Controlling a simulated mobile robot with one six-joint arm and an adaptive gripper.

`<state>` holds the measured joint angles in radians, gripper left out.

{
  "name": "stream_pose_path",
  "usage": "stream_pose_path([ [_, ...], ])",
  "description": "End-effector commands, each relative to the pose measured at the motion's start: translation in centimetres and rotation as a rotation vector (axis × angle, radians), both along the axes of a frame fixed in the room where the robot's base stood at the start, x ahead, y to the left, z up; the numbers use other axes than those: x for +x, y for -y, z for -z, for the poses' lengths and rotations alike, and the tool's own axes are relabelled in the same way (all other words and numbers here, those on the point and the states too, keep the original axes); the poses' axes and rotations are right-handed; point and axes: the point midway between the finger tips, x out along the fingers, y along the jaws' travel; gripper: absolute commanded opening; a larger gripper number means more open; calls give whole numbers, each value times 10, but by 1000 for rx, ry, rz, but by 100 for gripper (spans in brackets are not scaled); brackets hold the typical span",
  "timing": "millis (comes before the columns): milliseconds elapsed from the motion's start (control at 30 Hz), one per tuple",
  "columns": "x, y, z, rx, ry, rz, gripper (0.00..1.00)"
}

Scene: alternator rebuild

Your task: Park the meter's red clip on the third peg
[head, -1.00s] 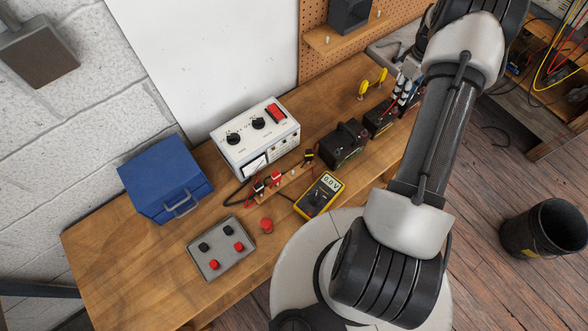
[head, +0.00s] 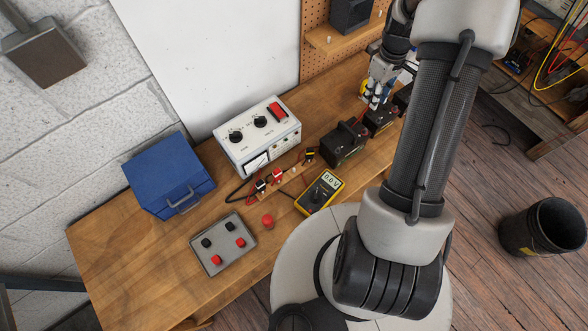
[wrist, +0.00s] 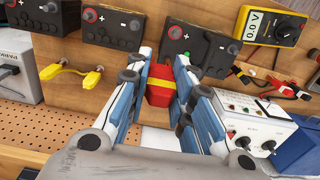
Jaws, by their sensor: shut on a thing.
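My gripper (wrist: 160,98), with blue-and-white fingers, is shut on a red clip with a yellow band (wrist: 161,74), held in front of a black battery (wrist: 208,50). In the head view my gripper (head: 372,98) is over the back right of the bench. The yellow meter (head: 319,191) reads 0.0 V and also shows at the top right of the wrist view (wrist: 271,24). A wooden peg rail (head: 290,184) carries a black clip (head: 260,185), a red clip (head: 277,175) and a yellow-banded black clip (head: 309,154). A gap shows between the last two; its peg is too small to make out.
The white charger box (head: 257,136) stands directly behind the rail. Several black batteries (head: 343,143) line the bench to the right. The front-left bench top is bare.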

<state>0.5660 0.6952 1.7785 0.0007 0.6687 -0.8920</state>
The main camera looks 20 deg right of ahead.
Motion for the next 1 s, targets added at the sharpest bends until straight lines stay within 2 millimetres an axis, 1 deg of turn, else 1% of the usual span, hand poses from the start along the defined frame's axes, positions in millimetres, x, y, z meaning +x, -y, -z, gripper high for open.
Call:
stream_pose_path([
  [33,-3,-14,0,0,0,-5,10],
  [100,-6,-32,0,1,-1,-4,10],
  [800,-39,-203,0,-1,1,1,10],
  [1000,-47,-246,0,-1,1,4,10],
])
